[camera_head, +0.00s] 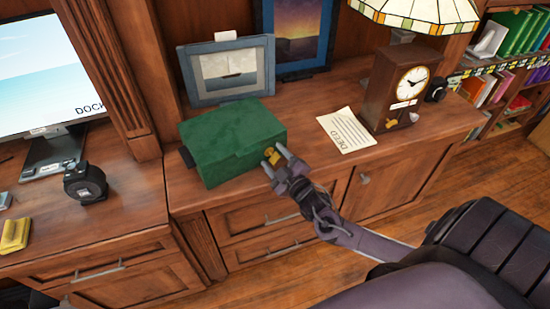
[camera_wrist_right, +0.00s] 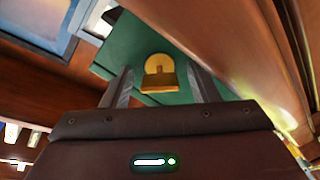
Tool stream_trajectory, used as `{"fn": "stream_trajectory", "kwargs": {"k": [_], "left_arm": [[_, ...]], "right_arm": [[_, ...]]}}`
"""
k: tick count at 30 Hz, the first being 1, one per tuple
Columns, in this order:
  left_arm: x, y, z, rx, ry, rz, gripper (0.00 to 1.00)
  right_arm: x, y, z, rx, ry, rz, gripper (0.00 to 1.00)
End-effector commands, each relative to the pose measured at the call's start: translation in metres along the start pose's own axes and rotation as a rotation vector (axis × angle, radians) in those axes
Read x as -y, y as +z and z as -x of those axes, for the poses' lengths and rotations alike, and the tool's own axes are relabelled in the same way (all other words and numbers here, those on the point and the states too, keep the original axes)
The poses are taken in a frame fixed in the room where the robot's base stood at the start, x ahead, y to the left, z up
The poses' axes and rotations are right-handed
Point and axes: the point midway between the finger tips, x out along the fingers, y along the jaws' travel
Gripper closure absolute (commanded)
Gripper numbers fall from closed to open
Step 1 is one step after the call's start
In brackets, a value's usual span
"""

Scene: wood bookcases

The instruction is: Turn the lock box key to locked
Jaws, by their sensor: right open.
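The green lock box (camera_head: 225,138) stands on the wooden cabinet top, and its front also shows in the right wrist view (camera_wrist_right: 128,45). A yellow key (camera_head: 271,156) sits in the box's front face near its right end. In the right wrist view the key (camera_wrist_right: 158,76) shows a round plate with a flat tab below it. My right gripper (camera_head: 274,160) is open, with one finger on each side of the key. Gaps show between the key and both fingers in the right wrist view. My left gripper is not in view.
A paper marked DEED (camera_head: 347,131) lies right of the box, and a wooden clock (camera_head: 404,95) stands beyond it under a stained-glass lamp (camera_head: 415,14). A framed boat picture (camera_head: 228,68) stands behind the box. A black tape measure (camera_head: 85,183) sits to the left.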

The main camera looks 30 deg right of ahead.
Motion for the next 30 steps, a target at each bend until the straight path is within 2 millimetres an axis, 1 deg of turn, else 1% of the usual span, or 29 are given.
{"fn": "stream_trajectory", "kwargs": {"k": [1,3,8,18,25,30], "left_arm": [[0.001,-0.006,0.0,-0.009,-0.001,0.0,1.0],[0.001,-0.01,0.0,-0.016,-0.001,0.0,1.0],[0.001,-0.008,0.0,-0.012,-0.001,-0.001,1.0],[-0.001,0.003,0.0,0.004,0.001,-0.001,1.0],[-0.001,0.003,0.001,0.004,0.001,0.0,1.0],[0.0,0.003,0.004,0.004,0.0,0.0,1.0]], "right_arm": [[0.0,0.0,-0.001,0.001,-0.001,0.0,0.45],[0.001,0.001,-0.001,0.001,-0.001,0.0,0.45],[0.001,0.0,-0.001,0.001,-0.001,0.0,0.45],[0.0,0.0,-0.001,0.0,-0.001,0.0,0.9],[0.0,0.0,-0.001,0.0,-0.001,-0.019,0.9],[0.0,-0.001,-0.001,0.0,-0.001,-0.083,0.9]]}}
